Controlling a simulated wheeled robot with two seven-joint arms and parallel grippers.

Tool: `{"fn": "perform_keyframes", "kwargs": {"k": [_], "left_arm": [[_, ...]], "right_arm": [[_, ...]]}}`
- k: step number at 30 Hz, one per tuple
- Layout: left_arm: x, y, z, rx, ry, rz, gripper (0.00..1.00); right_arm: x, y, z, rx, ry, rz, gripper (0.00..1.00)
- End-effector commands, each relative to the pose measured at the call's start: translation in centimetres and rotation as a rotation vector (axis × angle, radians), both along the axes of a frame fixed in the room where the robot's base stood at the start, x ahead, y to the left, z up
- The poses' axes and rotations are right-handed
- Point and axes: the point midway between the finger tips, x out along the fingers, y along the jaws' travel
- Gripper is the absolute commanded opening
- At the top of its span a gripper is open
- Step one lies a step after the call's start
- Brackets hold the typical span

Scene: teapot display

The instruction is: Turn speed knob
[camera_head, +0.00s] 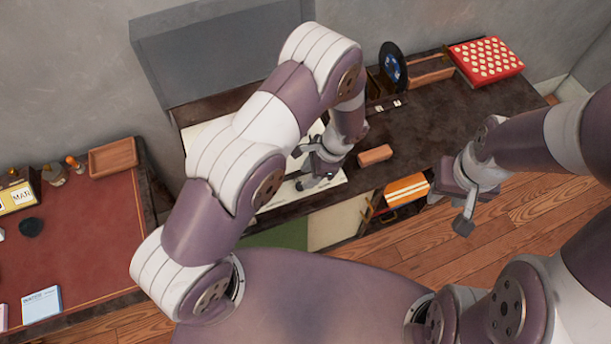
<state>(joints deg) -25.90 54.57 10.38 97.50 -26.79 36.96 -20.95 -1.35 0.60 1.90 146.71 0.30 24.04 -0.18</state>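A white-topped panel (201,131) lies on the dark cabinet under my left arm, which hides most of it. My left gripper (302,168) is over the right part of this panel. Its fingers point left, with one near a small dark part on the panel. I cannot make out which part is the speed knob, nor whether the gripper touches anything. The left fingers look spread apart. My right gripper (449,212) hangs in front of the cabinet, away from the panel, with its fingers apart and nothing between them.
A grey raised lid (215,50) stands behind the panel. A small reddish block (375,155), an upright black disc (393,68) and a red dotted box (486,60) are on the cabinet. An orange striped item (407,188) is at its front. A red-topped desk (95,225) stands left.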

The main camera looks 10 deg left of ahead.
Motion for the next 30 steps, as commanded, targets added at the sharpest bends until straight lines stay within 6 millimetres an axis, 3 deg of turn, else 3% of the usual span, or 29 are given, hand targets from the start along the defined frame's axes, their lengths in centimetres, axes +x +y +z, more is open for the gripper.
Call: {"fn": "perform_keyframes", "kwargs": {"k": [7, 17, 21, 30], "left_arm": [[-0.5, 1.5, -3.8, 0.0, 0.001, 0.001, 0.4], [-0.6, 1.8, -4.5, -0.001, -0.002, 0.001, 0.4], [-0.6, 1.7, -4.5, -0.001, -0.002, 0.001, 0.0], [-0.5, 1.8, -4.5, -0.001, -0.003, 0.026, 0.0]], "right_arm": [[0.0, 0.0, 0.9, 0.0, 0.0, 0.0, 0.38], [0.0, 0.0, 0.9, 0.0, 0.0, 0.0, 0.38], [0.0, 0.0, 0.9, 0.0, 0.0, 0.0, 0.38], [0.0, 0.0, 0.7, 0.0, 0.0, 0.0, 0.38]]}}
